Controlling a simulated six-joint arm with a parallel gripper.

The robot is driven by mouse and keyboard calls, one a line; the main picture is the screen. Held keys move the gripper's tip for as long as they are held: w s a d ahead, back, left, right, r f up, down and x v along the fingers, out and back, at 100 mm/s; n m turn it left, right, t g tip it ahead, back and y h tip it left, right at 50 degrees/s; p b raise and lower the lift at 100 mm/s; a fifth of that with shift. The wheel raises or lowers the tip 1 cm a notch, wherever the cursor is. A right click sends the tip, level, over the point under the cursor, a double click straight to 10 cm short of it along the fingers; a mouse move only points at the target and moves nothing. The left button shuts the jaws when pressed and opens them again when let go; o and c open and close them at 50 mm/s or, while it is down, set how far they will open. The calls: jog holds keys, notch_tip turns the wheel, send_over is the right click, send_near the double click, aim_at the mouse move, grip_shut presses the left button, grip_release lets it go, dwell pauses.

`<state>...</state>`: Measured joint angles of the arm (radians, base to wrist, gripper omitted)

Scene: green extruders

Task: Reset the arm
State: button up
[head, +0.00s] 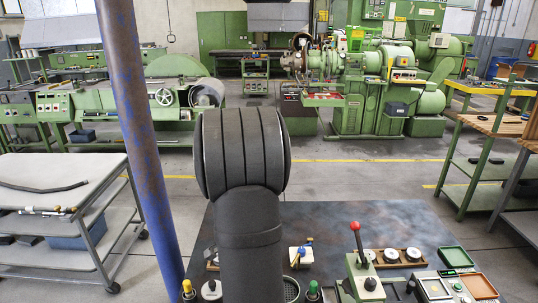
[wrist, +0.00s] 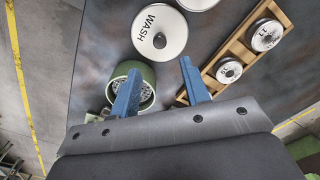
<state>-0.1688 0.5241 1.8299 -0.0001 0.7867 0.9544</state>
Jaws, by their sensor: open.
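My gripper (wrist: 161,68) shows in the wrist view with its two blue fingers spread apart and nothing between them. It is above the dark table (wrist: 105,40). A green round pot with a perforated inside (wrist: 148,97) is partly behind the left finger. A white disc marked WASH (wrist: 160,35) lies just beyond the fingertips. In the head view my dark arm fills the middle and the gripper itself is hidden.
A wooden rack with round silver-white pieces (wrist: 230,70) is right of the fingers. In the head view, a red-knobbed lever (head: 355,227), a green tray (head: 456,257) and capped bottles (head: 314,291) stand on the table. A blue post (head: 140,130) rises left of my arm.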

notch_tip(320, 180, down, 11)
jog(key=shift+f, duration=0.1)
notch_tip(320, 180, up, 11)
jog(key=s+d+r, duration=0.3)
jog(key=s+d, duration=0.1)
jog(key=d, duration=0.7)
jog(key=s+d+r, duration=0.3)
jog(key=d, duration=0.8)
jog(key=w+a+f, duration=0.5)
jog(key=a, duration=0.3)
jog(key=shift+w+f, duration=0.15)
jog(key=shift+w, duration=0.15)
